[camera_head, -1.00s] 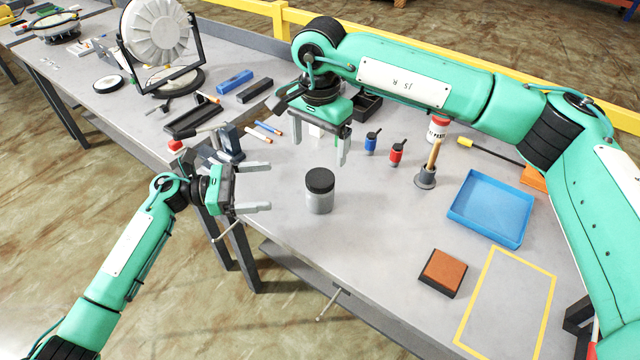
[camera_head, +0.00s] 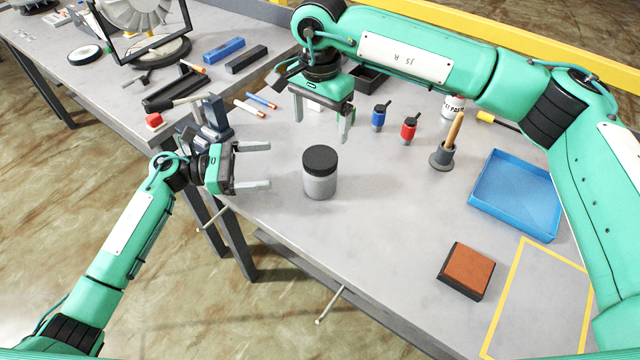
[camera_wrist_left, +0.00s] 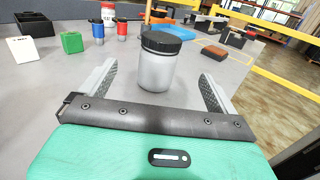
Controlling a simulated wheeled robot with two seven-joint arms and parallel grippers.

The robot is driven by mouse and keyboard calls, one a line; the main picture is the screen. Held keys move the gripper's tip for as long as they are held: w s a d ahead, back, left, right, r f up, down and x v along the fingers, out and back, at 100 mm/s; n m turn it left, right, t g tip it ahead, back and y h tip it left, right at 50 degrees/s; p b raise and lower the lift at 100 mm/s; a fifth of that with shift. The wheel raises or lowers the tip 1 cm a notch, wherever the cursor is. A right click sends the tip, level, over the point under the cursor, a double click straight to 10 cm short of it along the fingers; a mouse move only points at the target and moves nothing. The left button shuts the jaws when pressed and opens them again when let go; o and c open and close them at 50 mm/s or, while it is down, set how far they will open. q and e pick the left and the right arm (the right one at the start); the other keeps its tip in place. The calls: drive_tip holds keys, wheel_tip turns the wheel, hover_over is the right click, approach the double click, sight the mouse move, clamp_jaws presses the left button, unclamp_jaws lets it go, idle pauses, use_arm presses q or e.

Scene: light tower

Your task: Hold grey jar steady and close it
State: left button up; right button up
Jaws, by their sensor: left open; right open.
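The grey jar (camera_head: 320,184) stands upright on the grey table, with a black lid (camera_head: 320,159) sitting on its top. I cannot tell how tightly the lid sits. In the left wrist view the jar (camera_wrist_left: 155,72) and its black lid (camera_wrist_left: 161,42) are ahead, between the lines of the fingers. My left gripper (camera_head: 270,166) is open and empty, to the left of the jar, its fingers pointing at it and apart from it. My right gripper (camera_head: 322,122) is open and empty, pointing down above the table, behind the jar in the head view.
Blue (camera_head: 379,117) and red (camera_head: 408,128) small bottles and a brush in a holder (camera_head: 442,157) stand to the right. A blue tray (camera_head: 516,196) and a brown block (camera_head: 466,270) lie further right. A vise (camera_head: 212,125) is behind my left gripper.

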sight(321, 163)
use_arm(q)
drive_tip(key=shift+f, duration=0.35)
use_arm(e)
drive_tip(key=shift+f, duration=0.3)
use_arm(q)
drive_tip(key=shift+s+r, duration=0.1)
drive_tip(key=shift+s, duration=0.05)
use_arm(e)
drive_tip(key=shift+s+r, duration=0.1)
drive_tip(key=shift+s, duration=0.05)
use_arm(q)
drive_tip(key=d, duration=0.4)
drive_tip(key=w+d, duration=0.1)
drive_tip(key=d, duration=0.8)
drive_tip(key=shift+w+d, duration=0.25)
drive_tip(key=shift+d, duration=0.15)
drive_tip(key=shift+c, duration=0.4)
drive_tip(key=c, duration=1.4)
use_arm(e)
drive_tip(key=shift+c, duration=0.3)
use_arm(q)
drive_tip(key=c, duration=0.4)
use_arm(e)
drive_tip(key=shift+c, duration=1.1)
use_arm(q)
drive_tip(key=shift+c, duration=0.3)
use_arm(e)
drive_tip(key=shift+r+n, duration=1.9)
drive_tip(key=shift+r, duration=0.2)
